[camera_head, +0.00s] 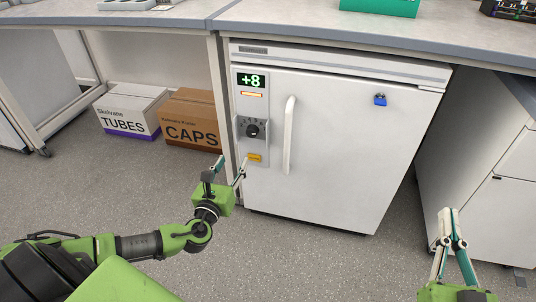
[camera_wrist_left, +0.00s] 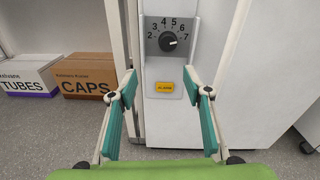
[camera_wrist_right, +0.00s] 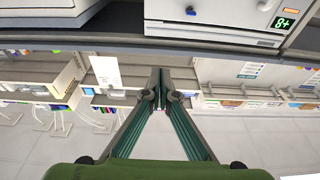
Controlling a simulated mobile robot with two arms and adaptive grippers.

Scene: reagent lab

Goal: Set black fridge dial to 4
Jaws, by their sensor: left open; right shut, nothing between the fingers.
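My right gripper (camera_head: 448,212) is shut and empty at the right, away from the dial.
A green display (camera_head: 251,80) reads +8 above the dial; a yellow alarm label (camera_head: 254,158) is below it. The fridge handle (camera_head: 289,135) stands out just right of the dial. Boxes marked TUBES (camera_head: 131,112) and CAPS (camera_head: 192,118) sit left. The counter (camera_head: 300,22) overhangs the fridge.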

